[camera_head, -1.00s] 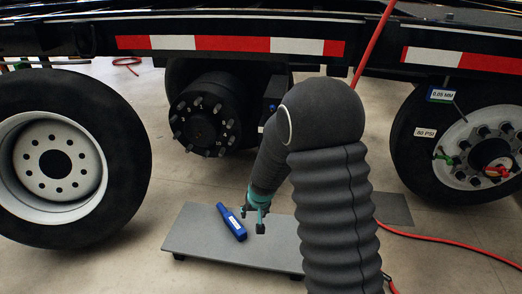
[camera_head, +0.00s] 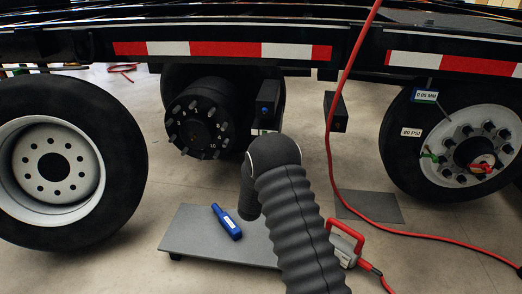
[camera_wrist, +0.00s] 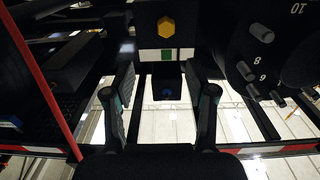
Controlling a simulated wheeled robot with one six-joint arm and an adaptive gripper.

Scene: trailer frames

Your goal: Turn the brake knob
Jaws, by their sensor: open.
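My gripper (camera_wrist: 160,100) is open and empty in the wrist view, with one dark finger on each side. Between and beyond the fingers is a black box with a yellow hexagonal knob (camera_wrist: 166,26), a white and green label (camera_wrist: 166,55) and a small round blue part (camera_wrist: 167,92). I cannot tell which of these is the brake knob. Neither finger visibly touches them. In the head view the black box (camera_head: 268,98) with a blue spot hangs right of the wheel hub. My arm hides my gripper there.
The studded hub (camera_head: 205,120) is beside the box; its numbered studs show at the right of the wrist view. A blue tool (camera_head: 227,222) lies on a grey platform (camera_head: 190,243). A red hose (camera_head: 331,130) hangs at the right. A second black box (camera_head: 336,112) hangs under the trailer.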

